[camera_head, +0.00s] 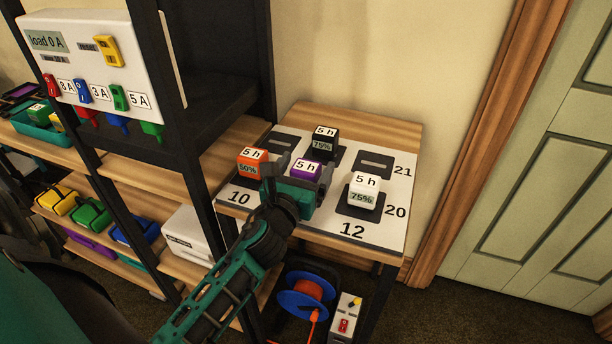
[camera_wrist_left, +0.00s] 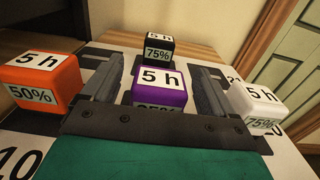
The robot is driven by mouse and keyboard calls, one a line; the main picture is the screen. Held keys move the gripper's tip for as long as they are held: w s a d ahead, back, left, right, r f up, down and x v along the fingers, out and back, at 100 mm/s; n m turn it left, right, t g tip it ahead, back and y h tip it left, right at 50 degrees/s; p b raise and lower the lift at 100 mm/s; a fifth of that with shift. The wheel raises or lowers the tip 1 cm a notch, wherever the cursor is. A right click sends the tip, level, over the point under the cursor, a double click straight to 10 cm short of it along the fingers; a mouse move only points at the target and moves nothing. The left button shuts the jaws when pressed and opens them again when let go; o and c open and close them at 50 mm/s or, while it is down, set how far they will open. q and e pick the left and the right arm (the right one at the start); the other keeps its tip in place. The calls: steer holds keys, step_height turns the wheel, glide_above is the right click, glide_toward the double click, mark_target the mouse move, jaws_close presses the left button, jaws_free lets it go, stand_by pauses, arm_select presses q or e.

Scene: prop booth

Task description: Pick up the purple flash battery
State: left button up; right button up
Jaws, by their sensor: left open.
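The purple flash battery (camera_head: 305,170) stands on the white numbered mat, its top label reading "5 h". In the left wrist view the purple battery (camera_wrist_left: 160,87) sits between the two fingers, with a gap on each side; its lower front is hidden by the gripper body. My left gripper (camera_head: 298,172) is open around it. An orange battery (camera_head: 252,162) marked 50% stands to its left. A black battery (camera_head: 324,141) marked 75% stands behind it. A white battery (camera_head: 364,190) marked 75% stands to its right. My right gripper is not in view.
The mat (camera_head: 351,230) lies on a small wooden table (camera_head: 358,117) and has an empty dark slot (camera_head: 374,163) near 21. A black shelf frame stands close on the left, with a load panel (camera_head: 85,55). An orange cable reel (camera_head: 307,295) is below the table.

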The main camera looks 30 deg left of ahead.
arm_select(q)
steer(key=shift+x, duration=1.2)
steer(key=shift+c, duration=0.5)
steer(key=c, duration=1.2)
